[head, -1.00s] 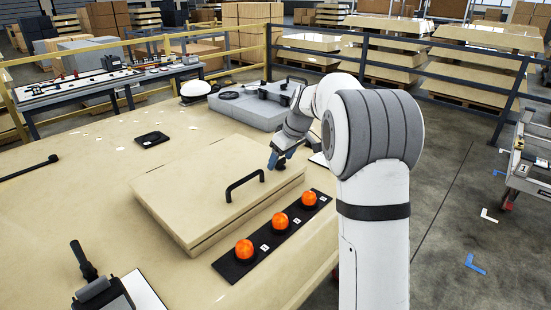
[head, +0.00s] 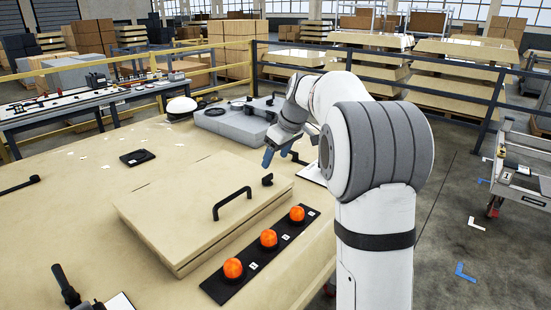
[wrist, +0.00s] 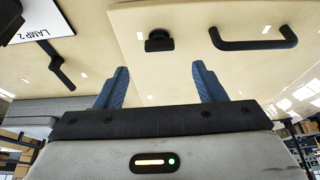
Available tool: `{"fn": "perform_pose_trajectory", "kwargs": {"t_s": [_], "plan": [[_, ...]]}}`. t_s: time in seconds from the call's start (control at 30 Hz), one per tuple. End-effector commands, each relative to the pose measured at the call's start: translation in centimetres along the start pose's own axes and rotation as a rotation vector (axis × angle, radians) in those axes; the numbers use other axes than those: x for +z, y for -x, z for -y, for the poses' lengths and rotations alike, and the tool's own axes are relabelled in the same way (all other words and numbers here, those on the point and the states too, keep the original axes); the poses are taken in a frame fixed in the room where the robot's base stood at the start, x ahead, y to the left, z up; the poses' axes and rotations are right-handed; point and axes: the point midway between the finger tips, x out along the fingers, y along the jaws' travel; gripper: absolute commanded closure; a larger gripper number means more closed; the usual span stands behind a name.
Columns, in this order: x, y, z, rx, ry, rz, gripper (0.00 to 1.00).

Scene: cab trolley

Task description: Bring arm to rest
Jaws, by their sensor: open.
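My arm extends over the beige table in the head view, with my gripper (head: 280,150) raised above the far right edge of the beige lidded panel (head: 190,215). In the wrist view my gripper (wrist: 162,88) has two blue fingers standing wide apart with nothing between them. The panel carries a black bar handle (head: 232,203) and a small black knob (head: 267,180). The handle also shows in the wrist view (wrist: 258,43), as does the knob (wrist: 159,41). Both stand apart from the fingers.
A black strip with three orange domes (head: 268,238) lies along the panel's near side. A grey case (head: 235,122) and a white dome (head: 181,106) stand at the table's back. A trolley (head: 522,165) stands at the right.

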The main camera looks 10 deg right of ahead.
Motion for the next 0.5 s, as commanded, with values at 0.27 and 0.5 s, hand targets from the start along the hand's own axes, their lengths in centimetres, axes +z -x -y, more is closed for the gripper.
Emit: {"fn": "perform_pose_trajectory", "kwargs": {"t_s": [0.27,0.5], "plan": [[0.4,0.4,0.8,0.004,-0.014,0.005,0.36],[6.3,2.8,8.1,0.043,-0.19,0.069,0.36]]}}
